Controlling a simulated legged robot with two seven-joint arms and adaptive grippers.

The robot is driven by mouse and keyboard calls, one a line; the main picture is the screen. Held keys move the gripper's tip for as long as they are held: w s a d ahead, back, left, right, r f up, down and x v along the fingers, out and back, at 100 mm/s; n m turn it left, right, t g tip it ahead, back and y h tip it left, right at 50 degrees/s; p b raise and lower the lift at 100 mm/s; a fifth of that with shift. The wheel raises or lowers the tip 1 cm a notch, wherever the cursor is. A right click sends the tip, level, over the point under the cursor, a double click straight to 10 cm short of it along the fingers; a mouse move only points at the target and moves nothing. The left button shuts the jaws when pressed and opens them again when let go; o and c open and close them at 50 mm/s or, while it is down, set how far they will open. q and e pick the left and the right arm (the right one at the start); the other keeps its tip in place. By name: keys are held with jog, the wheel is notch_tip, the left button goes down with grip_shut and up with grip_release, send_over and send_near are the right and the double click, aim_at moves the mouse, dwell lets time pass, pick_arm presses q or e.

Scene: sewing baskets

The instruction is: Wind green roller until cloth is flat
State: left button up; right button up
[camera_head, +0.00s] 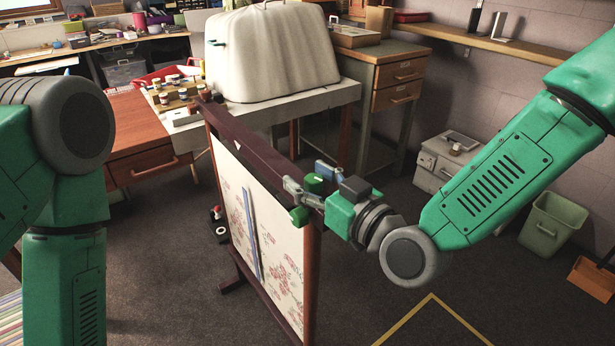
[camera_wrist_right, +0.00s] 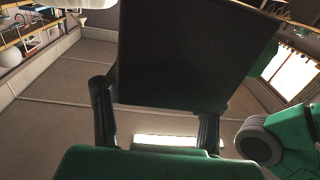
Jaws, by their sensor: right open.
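An upright dark wooden frame (camera_head: 262,150) holds a white cloth (camera_head: 235,190) with a red floral pattern. A blue-grey vertical strip (camera_head: 251,232) crosses the cloth. A green cylindrical knob (camera_head: 314,183), likely the green roller's end, sits at the frame's near top corner. My right gripper (camera_head: 303,195) is open at that corner, its fingers beside the knob; I cannot tell whether they touch it. In the right wrist view two dark fingers stand apart, and a large dark block (camera_wrist_right: 185,55) hides much between them. My left arm shows at the left, but its gripper is out of view.
A table with a large pale covered case (camera_head: 270,55) stands behind the frame. A red-brown desk (camera_head: 140,130) is at the left, and a drawer cabinet (camera_head: 395,85) is behind. A green bin (camera_head: 553,222) stands at the right. The floor right of the frame is mostly clear.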

jog(key=shift+d, duration=0.7)
grip_shut()
jog(key=shift+a+r+n+g+y, duration=0.1)
jog(key=shift+a+n+g+y, duration=0.2)
jog(key=shift+n+g+y, duration=0.9)
jog(key=shift+g+y, duration=0.1)
jog(key=shift+g, duration=0.1)
grip_release()
jog(key=shift+w, duration=0.1)
jog(key=v, duration=1.2)
